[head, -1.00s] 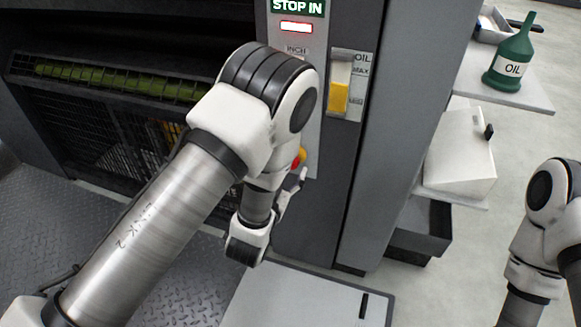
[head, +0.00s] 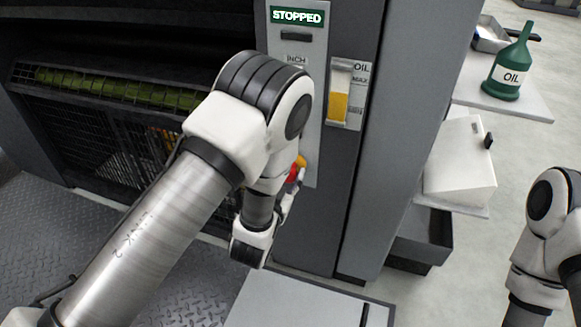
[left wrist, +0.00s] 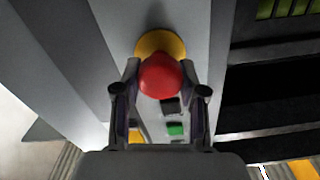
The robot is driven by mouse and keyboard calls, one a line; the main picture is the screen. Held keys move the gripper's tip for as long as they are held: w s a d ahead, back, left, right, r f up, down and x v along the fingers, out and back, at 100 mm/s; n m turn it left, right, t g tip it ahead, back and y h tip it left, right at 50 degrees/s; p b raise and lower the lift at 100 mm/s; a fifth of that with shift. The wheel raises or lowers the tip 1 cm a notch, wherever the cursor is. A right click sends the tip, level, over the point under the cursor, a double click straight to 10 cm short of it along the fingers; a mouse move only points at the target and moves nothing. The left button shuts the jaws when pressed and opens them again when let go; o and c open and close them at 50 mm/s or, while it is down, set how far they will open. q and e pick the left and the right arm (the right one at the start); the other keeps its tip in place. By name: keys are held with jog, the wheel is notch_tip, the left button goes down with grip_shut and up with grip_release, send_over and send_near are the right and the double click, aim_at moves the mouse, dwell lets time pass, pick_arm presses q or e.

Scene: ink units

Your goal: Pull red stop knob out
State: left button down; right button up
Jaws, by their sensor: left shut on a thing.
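The red stop knob (left wrist: 160,78) shows in the left wrist view, in front of its yellow collar (left wrist: 158,42) on the grey panel. My left gripper (left wrist: 160,85) is shut on the knob, one finger on each side. In the head view a bit of the red knob (head: 292,174) and the yellow collar (head: 301,161) shows beside my left arm, which hides most of the gripper. The display (head: 297,16) above reads STOPPED, and the lamp slot (head: 297,36) below it is dark. My right gripper is out of view; only part of that arm shows.
An oil sight gauge (head: 340,93) sits on the panel right of my left arm. A green oil bottle (head: 509,70) and a metal tray (head: 490,36) stand on a white shelf (head: 530,103) at the right. A green button (left wrist: 175,129) is near the knob.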

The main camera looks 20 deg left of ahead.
pick_arm(q)
jog(key=shift+f, duration=0.15)
jog(key=c, duration=0.6)
grip_release()
jog(key=shift+s, duration=0.1)
jog(key=s, duration=0.7)
jog(key=shift+s+a, duration=0.1)
jog(key=shift+s, duration=0.2)
